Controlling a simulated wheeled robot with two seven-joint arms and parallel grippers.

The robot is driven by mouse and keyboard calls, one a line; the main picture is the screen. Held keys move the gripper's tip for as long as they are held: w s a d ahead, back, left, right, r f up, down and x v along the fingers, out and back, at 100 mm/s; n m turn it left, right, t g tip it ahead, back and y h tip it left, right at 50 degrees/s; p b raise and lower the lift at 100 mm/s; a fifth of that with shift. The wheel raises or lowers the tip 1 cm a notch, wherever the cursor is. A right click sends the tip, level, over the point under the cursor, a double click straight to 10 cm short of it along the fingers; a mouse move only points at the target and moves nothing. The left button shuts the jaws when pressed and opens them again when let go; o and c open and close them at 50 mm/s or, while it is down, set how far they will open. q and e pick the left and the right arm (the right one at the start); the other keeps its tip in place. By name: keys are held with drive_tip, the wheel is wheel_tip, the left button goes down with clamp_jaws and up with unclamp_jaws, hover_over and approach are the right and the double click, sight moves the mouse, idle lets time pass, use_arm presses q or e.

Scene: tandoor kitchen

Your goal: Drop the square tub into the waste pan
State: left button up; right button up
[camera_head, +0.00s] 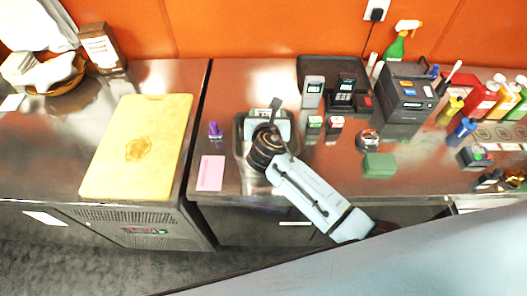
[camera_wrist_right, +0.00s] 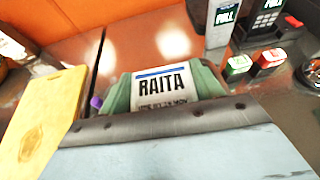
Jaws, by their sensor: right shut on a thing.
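The square tub (camera_head: 284,130) shows a pale top in the head view. In the right wrist view the tub (camera_wrist_right: 160,85) bears a white label with a blue band reading RAITA. My right gripper (camera_head: 271,124) is shut on the tub, and its dark wrist hides part of it. A dark, square-rimmed pan (camera_head: 240,123), seemingly the waste pan, lies around and below the tub in the head view. I cannot tell whether the tub touches the pan. My left gripper is not in view.
A yellow board (camera_head: 125,170) lies on the left counter. A pink card (camera_head: 210,173) and a purple item (camera_head: 215,130) are left of the pan. A green block (camera_head: 379,164), a dark machine (camera_head: 408,95) and several bottles stand to the right.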

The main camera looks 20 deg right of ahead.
drive_tip(key=shift+f, duration=0.2)
drive_tip(key=o, duration=1.2)
drive_tip(key=v, duration=1.3)
drive_tip(key=shift+s+r, duration=0.1)
drive_tip(key=shift+s, duration=0.05)
